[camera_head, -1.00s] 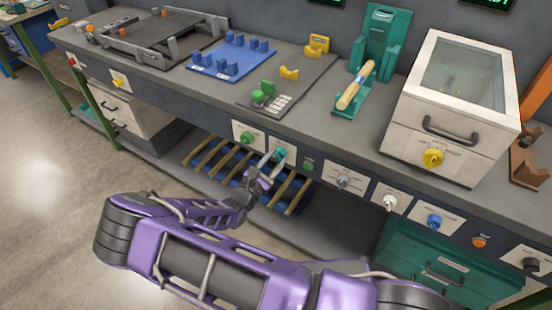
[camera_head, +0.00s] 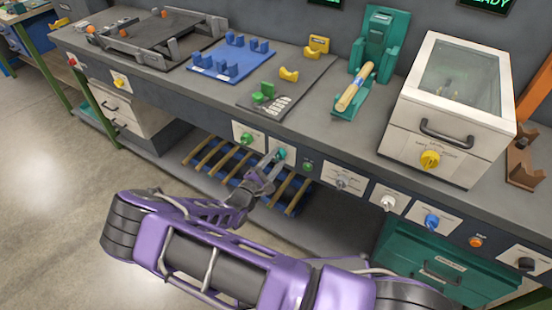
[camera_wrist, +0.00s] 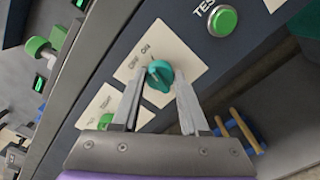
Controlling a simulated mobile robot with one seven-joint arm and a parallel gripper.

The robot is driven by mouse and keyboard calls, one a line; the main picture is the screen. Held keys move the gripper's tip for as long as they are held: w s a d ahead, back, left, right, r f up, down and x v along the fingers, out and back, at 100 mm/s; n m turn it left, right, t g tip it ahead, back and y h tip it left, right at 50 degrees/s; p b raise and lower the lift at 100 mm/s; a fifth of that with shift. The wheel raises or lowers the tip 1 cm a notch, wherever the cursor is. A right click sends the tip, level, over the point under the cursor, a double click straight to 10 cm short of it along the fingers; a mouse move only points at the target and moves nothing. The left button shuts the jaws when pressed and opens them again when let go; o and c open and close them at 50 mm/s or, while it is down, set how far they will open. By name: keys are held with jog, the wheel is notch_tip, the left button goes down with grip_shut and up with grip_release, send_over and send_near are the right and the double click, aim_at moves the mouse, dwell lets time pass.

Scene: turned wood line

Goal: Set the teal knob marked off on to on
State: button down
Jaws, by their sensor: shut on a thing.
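The teal knob (camera_wrist: 159,75) sits on a white plate (camera_wrist: 178,48) on the dark front panel of the bench. The plate carries an ON label and a second label that I cannot read surely. The knob also shows in the head view (camera_head: 281,154). My gripper (camera_wrist: 158,84) is shut on the knob, one finger on each side of it. In the head view my gripper (camera_head: 274,160) reaches up to the panel from below. The fingers hide part of the knob's sides, and I cannot tell its exact setting.
A green knob (camera_head: 246,138) on its own plate is left of the teal one. A green TEST button (camera_wrist: 223,20) is on the other side. White, blue and yellow knobs lie farther right. A slatted rack (camera_head: 225,165) is below the panel.

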jog(key=shift+m, duration=0.7)
jog(key=shift+c, duration=2.1)
grip_release()
jog(key=v, duration=1.7)
jog(key=shift+s, duration=0.25)
jog(key=shift+w+a, duration=0.1)
jog(key=shift+a, duration=0.05)
